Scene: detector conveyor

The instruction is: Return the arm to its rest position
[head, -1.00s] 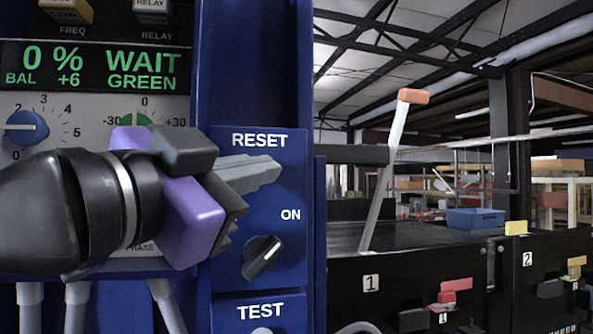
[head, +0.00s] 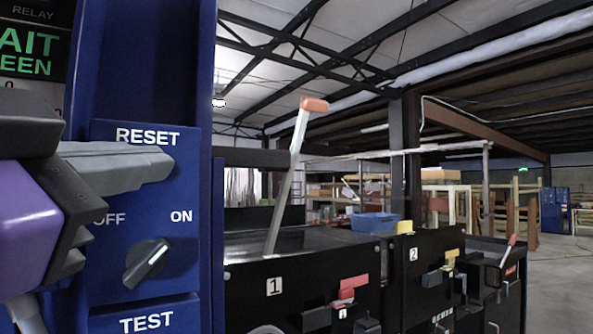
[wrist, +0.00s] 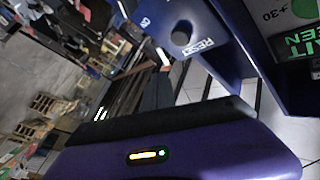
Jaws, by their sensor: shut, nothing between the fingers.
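My gripper (head: 150,168) is at the left of the head view, in front of the blue detector panel (head: 190,225). Its grey fingers are together and point right, just below the RESET label; nothing is between them. Its purple and black body is cut off by the left edge. In the wrist view the purple gripper body (wrist: 190,155) fills the bottom, and the fingers cannot be made out. The OFF/ON switch (head: 147,263) has its pointer tilted up to the right, towards ON. I cannot tell whether the fingers touch the panel.
A black conveyor unit marked 1 (head: 250,292) stands to the right, with a tilted white lever (head: 288,180) with an orange top. A blue bin (head: 374,221) sits behind it. Unit 2 (head: 430,245) stands farther right. Open floor (head: 560,285) lies at the far right.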

